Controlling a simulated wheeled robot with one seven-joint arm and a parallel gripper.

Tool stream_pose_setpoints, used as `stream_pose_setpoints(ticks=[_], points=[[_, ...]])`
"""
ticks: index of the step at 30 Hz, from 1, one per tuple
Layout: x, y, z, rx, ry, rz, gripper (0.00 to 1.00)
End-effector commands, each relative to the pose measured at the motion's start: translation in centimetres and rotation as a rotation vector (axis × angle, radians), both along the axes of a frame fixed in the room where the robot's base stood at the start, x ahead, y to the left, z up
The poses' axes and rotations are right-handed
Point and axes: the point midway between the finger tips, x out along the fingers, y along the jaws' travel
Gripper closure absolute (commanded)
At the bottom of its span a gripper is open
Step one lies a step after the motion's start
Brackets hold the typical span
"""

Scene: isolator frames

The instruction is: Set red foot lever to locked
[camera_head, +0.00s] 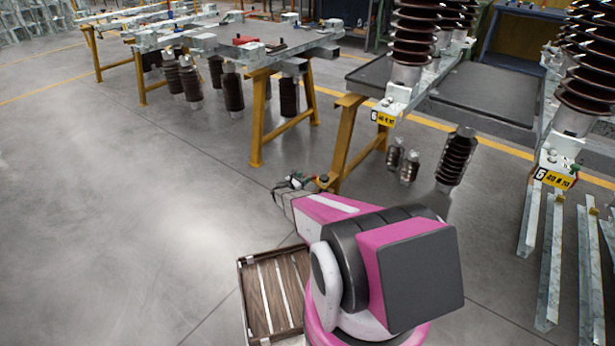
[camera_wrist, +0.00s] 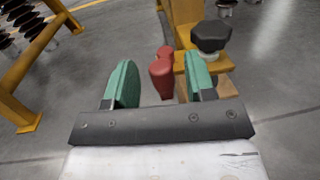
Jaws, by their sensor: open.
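The red foot lever (camera_wrist: 161,79) shows in the wrist view beside a yellow leg, with a rounded red end pointing toward me. My gripper (camera_wrist: 160,84) is open, with one green finger on the left of the lever and one on the right. Visible gaps separate both fingers from the red part; the right finger is the closer one. I cannot tell how deep the lever lies between them. In the head view my gripper (camera_head: 287,187) is small, low by the foot of a yellow trestle, and the lever cannot be made out clearly there.
A dark knob (camera_wrist: 210,37) on a yellow bracket (camera_wrist: 217,78) stands close to my right finger. The yellow trestle (camera_head: 345,140) carries a steel frame with tall brown insulators (camera_head: 412,35). A wooden crate (camera_head: 243,290) lies on the floor. Floor at left is clear.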

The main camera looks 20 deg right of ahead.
Motion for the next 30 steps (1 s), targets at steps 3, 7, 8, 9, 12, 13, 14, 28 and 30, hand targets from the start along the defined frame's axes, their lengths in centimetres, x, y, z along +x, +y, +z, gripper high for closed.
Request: stream_pose_setpoints(ticks=[3,7,8,9,12,13,14,28,30], points=[[0.9,-1.5,-0.1,-0.001,0.0,-0.002,0.5],[1.4,-2.4,-0.1,-0.001,0.0,0.0,0.5],[1.5,-2.6,-0.1,0.0,0.0,0.001,0.5],[1.6,-2.7,-0.1,0.0,0.0,0.001,0.5],[1.6,-2.9,0.0,0.0,0.0,0.001,0.5],[1.6,-2.9,0.0,0.0,0.0,0.001,0.5],[1.6,-2.9,0.0,0.0,0.0,0.002,0.5],[1.5,-2.9,0.0,-0.001,0.0,0.007,1.0],[1.3,-3.1,0.1,-0.002,-0.001,0.033,1.0]])
